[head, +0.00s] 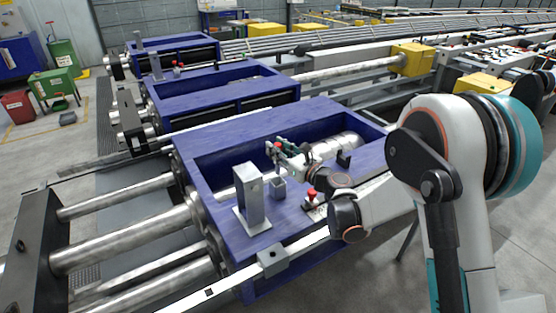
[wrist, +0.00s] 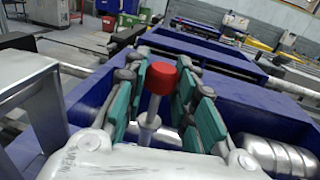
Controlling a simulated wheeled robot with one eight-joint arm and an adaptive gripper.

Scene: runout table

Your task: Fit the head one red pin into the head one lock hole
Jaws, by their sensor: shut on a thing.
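The red pin (wrist: 161,78), with a round red head and a pale metal shank, stands between the teal pads of my gripper (wrist: 160,105) in the wrist view. My gripper is shut on it. In the head view, the red head (head: 277,145) shows at my gripper (head: 284,152), above the near blue frame (head: 210,147). A small grey block (head: 278,189) sits on the frame just below my gripper. I cannot make out the lock hole, and the pin's lower end is hidden in the wrist view.
A tall grey post (head: 250,192) stands left of the small block. It is close on the left in the wrist view (wrist: 28,95). Another red-topped piece (head: 311,195) sits on the frame near my arm. A shiny roller (head: 338,147) lies in the frame's opening. More blue frames stand behind.

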